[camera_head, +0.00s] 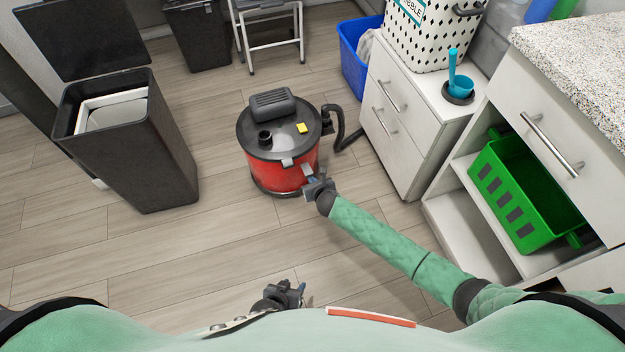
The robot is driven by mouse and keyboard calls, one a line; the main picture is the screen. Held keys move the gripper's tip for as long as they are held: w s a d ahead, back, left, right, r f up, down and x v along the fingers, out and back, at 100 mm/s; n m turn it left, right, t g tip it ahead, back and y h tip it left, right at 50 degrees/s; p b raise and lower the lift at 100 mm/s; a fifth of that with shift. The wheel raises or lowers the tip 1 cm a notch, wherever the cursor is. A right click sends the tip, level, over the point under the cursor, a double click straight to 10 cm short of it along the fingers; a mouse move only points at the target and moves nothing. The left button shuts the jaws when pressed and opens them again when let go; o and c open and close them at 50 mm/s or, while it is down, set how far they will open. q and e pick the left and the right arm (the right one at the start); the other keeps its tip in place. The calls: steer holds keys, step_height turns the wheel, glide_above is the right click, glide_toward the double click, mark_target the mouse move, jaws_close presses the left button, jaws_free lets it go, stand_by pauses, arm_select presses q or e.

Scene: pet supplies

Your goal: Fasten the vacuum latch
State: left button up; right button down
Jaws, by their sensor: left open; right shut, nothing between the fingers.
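The vacuum (280,160) stands upright on the wood floor, with a red drum, a black lid and a dark hose on its right side. A light grey latch (288,162) shows at the front rim of the lid; I cannot tell whether it is fastened. My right gripper (311,178) is shut and empty at the front right of the red drum, close to or touching it, below and right of that latch. My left gripper (300,290) is open and empty, low in the view near my body, well away from the vacuum.
A tall black bin (150,150) with its lid up stands left. A white drawer cabinet (395,130) and a shelf unit with a green crate (520,190) are right. A blue bin (352,58) and a step stool (270,30) stand behind. The floor left of the vacuum is clear.

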mark_target(310, 175)
arm_select(q)
step_height(310, 175, up, 36)
steer(key=g+p, duration=0.3)
steer(key=p, duration=1)
arm_select(e)
steer(key=r+g, duration=0.1)
steer(key=g, duration=0.1)
steer(key=r+g+h, duration=0.1)
steer(key=r, duration=0.1)
steer(key=shift+w+r+g, duration=0.2)
steer(key=shift+g, duration=0.2)
steer(key=p, duration=0.1)
steer(key=r+p, duration=0.1)
steer(key=p, duration=0.1)
steer(key=w+r+p, duration=0.1)
steer(key=shift+a+r+g+h+p, duration=0.25)
steer(key=shift+a+g+h+p, duration=0.05)
steer(key=shift+p, duration=0.05)
steer(key=shift+w+a+r, duration=0.15)
steer(key=shift+w+r, duration=0.25)
steer(key=shift+w, duration=0.05)
arm_select(q)
steer(key=s+a+r+g+y, duration=0.1)
steer(key=a+r, duration=0.6)
steer(key=shift+s+g+y, duration=0.3)
steer(key=shift+y, duration=0.1)
steer(key=shift+r, duration=0.1)
arm_select(e)
steer(key=shift+r, duration=0.1)
